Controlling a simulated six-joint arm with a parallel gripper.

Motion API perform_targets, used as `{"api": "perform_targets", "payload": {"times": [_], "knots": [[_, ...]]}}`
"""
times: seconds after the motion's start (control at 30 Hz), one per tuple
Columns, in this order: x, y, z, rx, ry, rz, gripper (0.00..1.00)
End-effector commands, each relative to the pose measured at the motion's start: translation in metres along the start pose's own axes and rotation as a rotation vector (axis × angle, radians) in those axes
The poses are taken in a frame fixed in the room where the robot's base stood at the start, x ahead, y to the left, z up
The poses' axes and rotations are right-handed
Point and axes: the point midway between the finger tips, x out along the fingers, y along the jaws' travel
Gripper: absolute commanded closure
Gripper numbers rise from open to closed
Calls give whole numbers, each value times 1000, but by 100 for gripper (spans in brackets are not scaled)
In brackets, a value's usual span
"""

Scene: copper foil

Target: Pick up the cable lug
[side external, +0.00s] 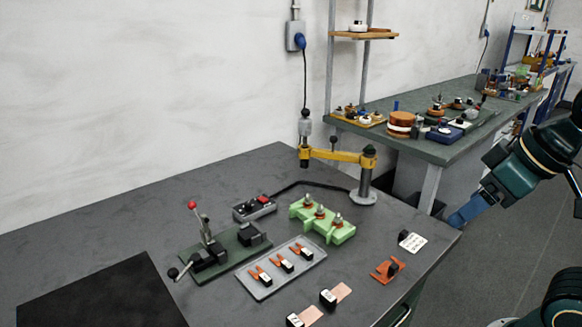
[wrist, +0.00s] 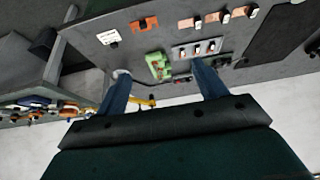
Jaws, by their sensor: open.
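I cannot tell for certain which piece is the cable lug. Three orange fork-shaped pieces with black, white-topped blocks (side external: 286,266) lie in a row on a grey tray (side external: 262,292); the tray also shows in the wrist view (wrist: 176,54). An orange piece with a black knob (side external: 388,269) lies apart near the table's right edge, also seen in the wrist view (wrist: 144,24). Copper strips with black blocks (side external: 342,291) lie at the front. My gripper (side external: 457,219) hangs beyond the table's right edge, apart from all of these. Its blue fingers (wrist: 159,73) are spread and empty.
A green block with several metal studs (side external: 322,218) stands behind the tray. A lever press (side external: 210,250), a switch box (side external: 255,207) and a yellow jointed arm on a post (side external: 335,155) stand nearby. A white card (side external: 411,241) lies at the right. A black mat (side external: 100,300) covers the front left.

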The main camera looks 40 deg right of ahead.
Motion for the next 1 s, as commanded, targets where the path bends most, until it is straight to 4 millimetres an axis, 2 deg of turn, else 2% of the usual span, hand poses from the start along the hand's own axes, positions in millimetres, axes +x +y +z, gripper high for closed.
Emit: {"api": "perform_targets", "payload": {"times": [0.03, 0.13, 0.17, 0.47, 0.67, 0.87, 1.0], "knots": [[0, 0, 0, -1, 0, 0, 37], [0, 0, 0, -1, 0, 0, 56], [0, 0, 0, -2, 0, 0, 59], [0, 0, -1, -3, -1, -1, 59], [0, -3, -11, -3, -17, -6, 59], [4, -10, -37, 0, -58, -19, 59], [10, -18, -62, 2, -96, -29, 59]]}}
